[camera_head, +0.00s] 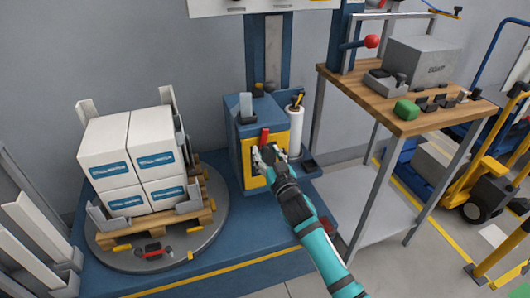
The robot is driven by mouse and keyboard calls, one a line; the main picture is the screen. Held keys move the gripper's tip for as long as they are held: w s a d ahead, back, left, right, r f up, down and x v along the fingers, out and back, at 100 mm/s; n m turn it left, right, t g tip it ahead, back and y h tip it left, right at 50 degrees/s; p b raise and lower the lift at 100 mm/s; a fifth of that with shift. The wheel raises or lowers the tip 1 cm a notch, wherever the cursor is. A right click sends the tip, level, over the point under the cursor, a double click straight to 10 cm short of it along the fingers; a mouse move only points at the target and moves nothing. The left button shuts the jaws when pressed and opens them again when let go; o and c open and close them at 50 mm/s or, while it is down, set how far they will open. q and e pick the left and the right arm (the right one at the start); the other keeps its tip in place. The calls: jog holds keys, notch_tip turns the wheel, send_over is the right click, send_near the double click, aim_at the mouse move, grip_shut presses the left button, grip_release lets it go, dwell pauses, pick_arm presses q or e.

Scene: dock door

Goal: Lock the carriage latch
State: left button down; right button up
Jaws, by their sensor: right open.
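The blue film carriage (246,142) stands at the foot of the blue mast (268,60) and has a yellow-framed front (291,146). A small red handle (264,136) stands up on this front; it looks like the latch, but I cannot tell its exact position. My right gripper (269,156) is open at the yellow front, just below the red handle. Its fingers cover part of a dark recess there. I cannot tell whether they touch anything. My left gripper is out of view.
A white film roll (296,131) stands right of the carriage. Stacked white boxes (137,160) sit on a wooden pallet (120,234) on the round turntable (205,238) at left. A wooden-topped bench (345,82) and yellow truck (462,180) are at right.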

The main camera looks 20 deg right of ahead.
jog(key=shift+w, duration=1)
